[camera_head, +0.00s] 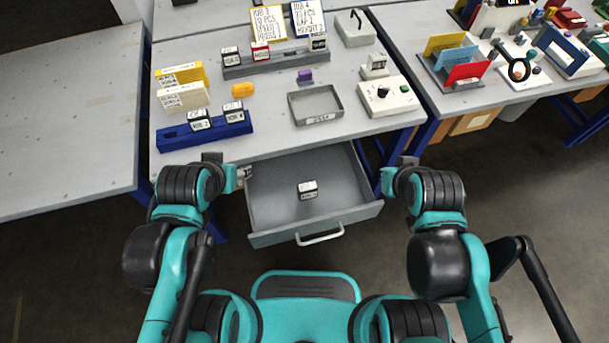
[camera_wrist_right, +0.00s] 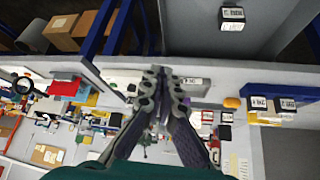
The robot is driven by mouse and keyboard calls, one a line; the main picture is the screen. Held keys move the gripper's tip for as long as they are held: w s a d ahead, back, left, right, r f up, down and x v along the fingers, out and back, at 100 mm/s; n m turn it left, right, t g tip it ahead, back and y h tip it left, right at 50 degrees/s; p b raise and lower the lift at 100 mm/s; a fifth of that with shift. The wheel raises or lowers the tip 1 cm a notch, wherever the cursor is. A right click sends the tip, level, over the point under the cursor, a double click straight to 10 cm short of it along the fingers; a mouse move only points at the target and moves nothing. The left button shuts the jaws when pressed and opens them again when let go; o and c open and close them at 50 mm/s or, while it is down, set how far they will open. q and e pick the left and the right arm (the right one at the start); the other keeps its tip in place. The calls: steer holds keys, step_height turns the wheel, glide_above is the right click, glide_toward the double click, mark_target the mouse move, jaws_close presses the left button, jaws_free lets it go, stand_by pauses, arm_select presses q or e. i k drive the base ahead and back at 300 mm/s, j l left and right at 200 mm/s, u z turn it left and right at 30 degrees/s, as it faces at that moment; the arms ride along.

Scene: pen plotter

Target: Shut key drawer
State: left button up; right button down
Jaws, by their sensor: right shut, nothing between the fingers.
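The key drawer (camera_head: 270,213) is pulled out from under the grey table, with a pale bar handle (camera_head: 320,235) on its front. A small white and black labelled block (camera_head: 307,190) lies inside it; the block also shows in the right wrist view (camera_wrist_right: 232,18). My left gripper (camera_head: 243,172) is at the drawer's back left, near the table edge; its fingers are too small to judge. My right gripper (camera_head: 408,162) is beside the drawer's right side, near the table edge. In the right wrist view its fingers (camera_wrist_right: 160,75) are together and empty.
On the table (camera_head: 270,130) stand a blue rack (camera_head: 205,133) with labelled blocks, a grey tray (camera_head: 316,105) and a white box with a knob (camera_head: 388,98). Blue table legs flank the drawer.

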mark_target(277, 214)
steer(key=k, duration=0.25)
steer(key=k+j, duration=0.1)
steer(key=j, duration=0.25)
steer(key=k+j, duration=0.15)
steer(key=j, duration=0.2)
steer(key=k+j+z, duration=0.1)
steer(key=j, duration=0.25)
